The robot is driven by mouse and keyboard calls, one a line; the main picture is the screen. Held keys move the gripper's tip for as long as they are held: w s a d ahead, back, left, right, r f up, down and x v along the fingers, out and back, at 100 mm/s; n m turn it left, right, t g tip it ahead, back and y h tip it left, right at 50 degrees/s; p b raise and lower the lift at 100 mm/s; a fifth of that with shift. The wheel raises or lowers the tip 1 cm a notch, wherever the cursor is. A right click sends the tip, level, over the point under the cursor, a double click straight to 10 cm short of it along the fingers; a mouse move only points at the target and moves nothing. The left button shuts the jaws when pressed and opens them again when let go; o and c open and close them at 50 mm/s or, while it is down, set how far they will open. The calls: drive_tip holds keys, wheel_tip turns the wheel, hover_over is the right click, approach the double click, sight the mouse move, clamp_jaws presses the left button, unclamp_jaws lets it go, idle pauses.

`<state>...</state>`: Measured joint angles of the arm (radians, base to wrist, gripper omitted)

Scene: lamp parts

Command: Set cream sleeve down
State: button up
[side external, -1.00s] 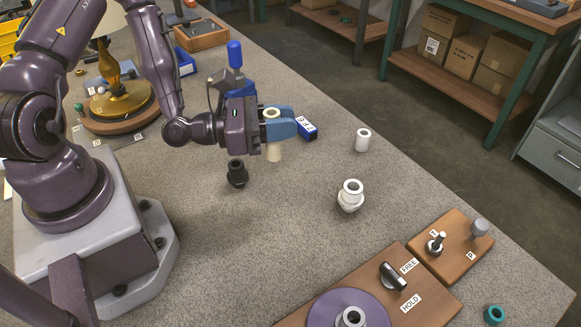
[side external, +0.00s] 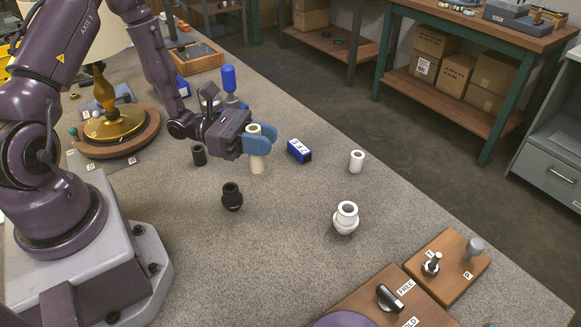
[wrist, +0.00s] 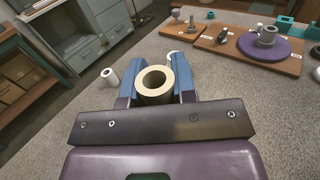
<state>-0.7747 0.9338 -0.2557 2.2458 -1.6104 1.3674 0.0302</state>
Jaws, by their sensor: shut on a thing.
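The cream sleeve (side external: 257,163) is an upright hollow tube. My gripper (side external: 262,142) has its blue fingers shut around the sleeve's upper part. The sleeve's lower end shows below the fingers, at or close above the grey bench top; I cannot tell whether it touches. In the wrist view the sleeve (wrist: 155,82) stands between the two blue fingers (wrist: 158,80), with its open top facing the camera.
A black fitting (side external: 231,197) and a black sleeve (side external: 198,155) stand nearby. A blue box (side external: 299,151), white sleeve (side external: 356,161) and white fitting (side external: 346,218) stand to the right. Wooden fixture boards (side external: 450,262) lie at lower right. Bare bench surrounds the cream sleeve.

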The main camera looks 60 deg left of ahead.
drive_tip(key=shift+w+f, duration=1.1)
drive_tip(key=shift+f, duration=0.5)
drive_tip(key=shift+w+f, duration=1.05)
drive_tip(key=shift+f, duration=0.6)
drive_tip(key=shift+w+f, duration=1.1)
drive_tip(key=shift+f, duration=0.5)
drive_tip(key=o, duration=0.9)
drive_tip(key=shift+f, duration=0.1)
